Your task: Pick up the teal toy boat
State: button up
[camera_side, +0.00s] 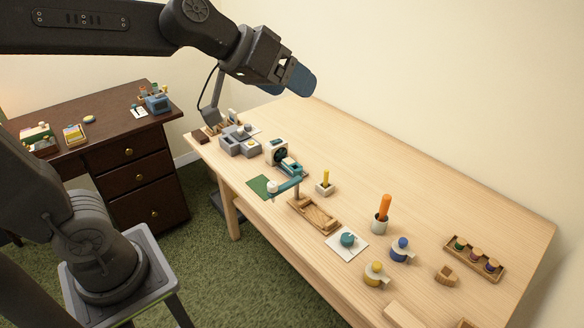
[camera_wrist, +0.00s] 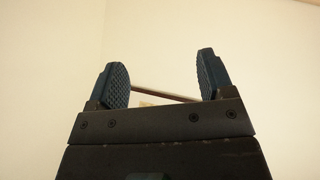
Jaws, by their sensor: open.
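A small teal object (camera_side: 347,239) sits on a white square (camera_side: 345,252) near the front edge of the light wood table. It is the likeliest toy boat, but it is too small to make out its shape surely. My gripper (camera_side: 298,80) is high above the far left part of the table, well away from the teal object. The wrist view shows my gripper (camera_wrist: 163,80) open, with two blue ridged fingers apart and nothing between them. No boat shows in the wrist view, only wall and a thin brown edge.
Near the teal object stand a blue piece (camera_side: 401,248), a yellow piece (camera_side: 375,273), a cup with an orange stick (camera_side: 380,226) and a wooden tray (camera_side: 314,214). A rack (camera_side: 475,258) stands right. The table's back is clear.

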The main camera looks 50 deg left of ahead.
jog(key=w+a+r+n+t, duration=0.2)
jog(key=w+r+n+t, duration=0.1)
jog(key=w, duration=0.8)
jog(key=w+a+f+n+y, duration=0.2)
jog(key=w+a+n+y, duration=0.45)
jog(key=w, duration=0.55)
jog(key=n+g+y, duration=0.3)
jog(key=n+g, duration=0.4)
jog(key=g, duration=0.5)
send_over(293, 164)
jog(key=d, duration=0.4)
notch_tip(293, 164, down, 38)
jog(key=shift+s+f, duration=0.15)
jog(key=shift+f, duration=0.1)
jog(key=shift+a+x, duration=0.2)
jog(key=shift+x, duration=2.95)
jog(key=shift+r, duration=0.15)
jog(key=c, duration=1)
jog(key=shift+c, duration=0.2)
